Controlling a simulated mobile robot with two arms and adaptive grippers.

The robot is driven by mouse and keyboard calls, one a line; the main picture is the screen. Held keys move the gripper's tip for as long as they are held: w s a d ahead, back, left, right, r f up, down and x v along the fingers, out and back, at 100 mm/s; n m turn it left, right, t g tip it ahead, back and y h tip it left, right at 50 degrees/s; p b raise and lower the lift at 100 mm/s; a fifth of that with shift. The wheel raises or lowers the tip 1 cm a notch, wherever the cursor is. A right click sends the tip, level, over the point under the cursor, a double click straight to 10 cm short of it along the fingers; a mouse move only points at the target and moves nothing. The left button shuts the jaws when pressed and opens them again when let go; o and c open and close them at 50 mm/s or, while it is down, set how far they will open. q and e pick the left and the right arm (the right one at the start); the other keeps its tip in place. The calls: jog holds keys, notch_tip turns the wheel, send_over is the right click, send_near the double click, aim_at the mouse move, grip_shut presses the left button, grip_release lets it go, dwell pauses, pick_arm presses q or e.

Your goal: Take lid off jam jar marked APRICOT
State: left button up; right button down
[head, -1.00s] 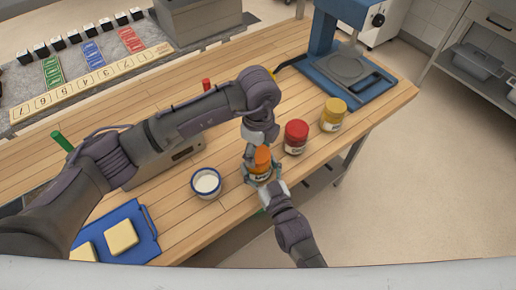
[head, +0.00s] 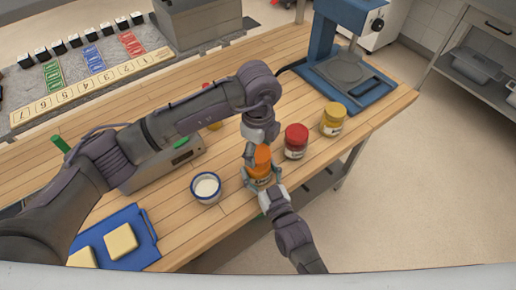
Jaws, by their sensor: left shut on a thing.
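A small jar with an orange lid (head: 262,153) and a pale label stands near the front edge of the wooden table. Its label is too small and too covered to read surely. My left gripper (head: 251,158) reaches down from above and is shut on the orange lid; its own arm partly hides the grip. My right gripper (head: 262,187) comes from the front edge and has its fingers at the lower part of the jar. Whether they press on it is unclear.
A red-lidded jar (head: 296,138) and a yellow-lidded jar (head: 333,118) stand to the right. A bowl of white stuff (head: 206,187) is close on the left. A blue board (head: 146,250) with pale blocks lies front left. A blue press-like device (head: 322,45) stands at the back right.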

aim_at(258, 153)
pick_arm(q)
jog(key=shift+r, duration=2)
pick_arm(e)
jog(key=shift+f, duration=0.1)
grip_release()
jog(key=v, duration=1.2)
